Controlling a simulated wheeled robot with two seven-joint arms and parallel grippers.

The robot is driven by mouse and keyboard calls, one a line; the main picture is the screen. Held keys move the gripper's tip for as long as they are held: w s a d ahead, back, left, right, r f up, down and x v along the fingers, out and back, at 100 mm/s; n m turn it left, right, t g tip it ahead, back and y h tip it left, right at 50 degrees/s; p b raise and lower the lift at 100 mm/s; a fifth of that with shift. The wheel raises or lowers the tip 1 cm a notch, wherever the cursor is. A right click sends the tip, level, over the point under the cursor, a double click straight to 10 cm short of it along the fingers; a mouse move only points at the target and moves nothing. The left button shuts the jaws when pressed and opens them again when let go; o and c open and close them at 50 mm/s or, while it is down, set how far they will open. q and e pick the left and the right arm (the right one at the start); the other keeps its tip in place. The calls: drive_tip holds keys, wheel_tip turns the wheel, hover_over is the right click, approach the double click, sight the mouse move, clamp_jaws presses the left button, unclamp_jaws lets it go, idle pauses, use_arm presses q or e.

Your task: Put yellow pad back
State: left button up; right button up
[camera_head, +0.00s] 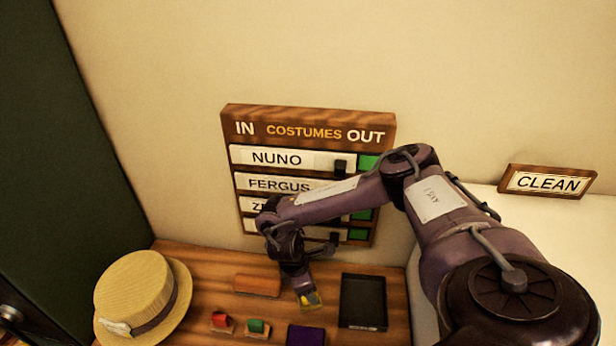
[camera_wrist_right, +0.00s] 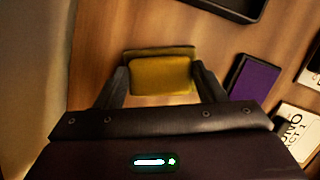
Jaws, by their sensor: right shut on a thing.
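The yellow pad (camera_head: 311,299) is at the tip of my right gripper (camera_head: 306,292), over the wooden table between the brown block and the black tray. In the right wrist view the yellow pad (camera_wrist_right: 160,75) sits between the two dark fingers of my right gripper (camera_wrist_right: 163,84), which is shut on it. I cannot tell whether the pad touches the table. My left gripper is in neither view.
A black tray (camera_head: 363,303) stands just right of the pad. A purple pad (camera_head: 305,335), a green stamp (camera_head: 257,327) and a red stamp (camera_head: 222,322) lie in front. A brown block (camera_head: 257,285) and straw hat (camera_head: 132,285) are left. The costumes board (camera_head: 308,116) is behind.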

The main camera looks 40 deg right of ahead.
drive_tip(key=o, duration=0.8)
drive_tip(key=shift+f, duration=0.1)
drive_tip(key=shift+o, duration=0.4)
drive_tip(key=b+v, duration=0.1)
drive_tip(key=v, duration=0.4)
drive_tip(key=shift+w, duration=0.1)
drive_tip(key=s+p+v, duration=0.1)
drive_tip(key=p+v, duration=0.1)
drive_tip(key=v, duration=0.5)
drive_tip(key=shift+w, duration=0.3)
